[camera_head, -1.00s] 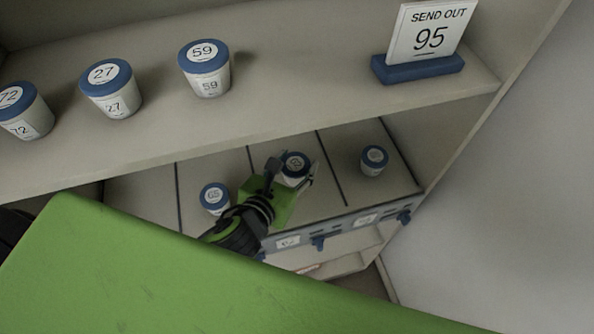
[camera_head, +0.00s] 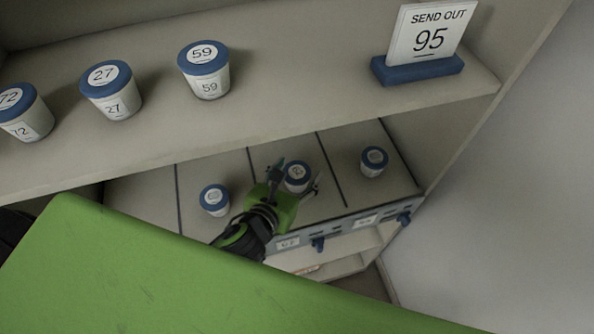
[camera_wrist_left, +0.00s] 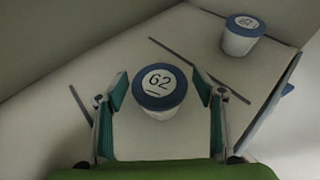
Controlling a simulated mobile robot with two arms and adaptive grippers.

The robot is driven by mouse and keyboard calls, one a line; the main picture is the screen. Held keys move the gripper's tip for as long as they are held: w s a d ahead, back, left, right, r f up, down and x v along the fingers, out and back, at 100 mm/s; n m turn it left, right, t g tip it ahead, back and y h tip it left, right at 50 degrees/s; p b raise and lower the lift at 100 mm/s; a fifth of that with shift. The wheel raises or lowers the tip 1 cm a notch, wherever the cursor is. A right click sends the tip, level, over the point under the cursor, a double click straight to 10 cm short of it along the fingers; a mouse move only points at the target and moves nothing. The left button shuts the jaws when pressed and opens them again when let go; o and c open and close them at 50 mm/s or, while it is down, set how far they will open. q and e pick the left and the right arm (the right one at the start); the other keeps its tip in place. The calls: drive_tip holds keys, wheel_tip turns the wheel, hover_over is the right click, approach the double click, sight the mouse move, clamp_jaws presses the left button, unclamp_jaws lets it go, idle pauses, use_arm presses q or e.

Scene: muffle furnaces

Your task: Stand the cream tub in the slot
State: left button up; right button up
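A cream tub with a blue lid labelled 62 (camera_head: 297,178) stands upright on the lower surface (camera_head: 330,207), in the section between two dark dividing lines. In the left wrist view the tub (camera_wrist_left: 160,94) sits between the fingers of my left gripper (camera_wrist_left: 160,95), with a small gap on each side. My left gripper (camera_head: 298,178) is open around the tub and comes from the front left in the head view. The tub's base is partly hidden by the gripper. My right gripper is not in view.
Similar tubs stand in the neighbouring sections, one at left (camera_head: 214,200) and one at right (camera_head: 373,161). The upper shelf (camera_head: 300,95) overhangs behind, with tubs 72, 27 and 59 (camera_head: 204,71) and a SEND OUT 95 sign (camera_head: 430,40). Blue knobs (camera_head: 318,244) line the front.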

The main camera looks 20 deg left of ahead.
use_arm(q)
drive_tip(key=b+v, duration=0.1)
drive_tip(key=v, duration=0.9)
drive_tip(key=shift+s+r+b, duration=0.1)
drive_tip(key=shift+s+b, duration=0.15)
drive_tip(key=shift+b, duration=0.05)
drive_tip(key=shift+v, duration=0.85)
drive_tip(key=shift+w, duration=0.1)
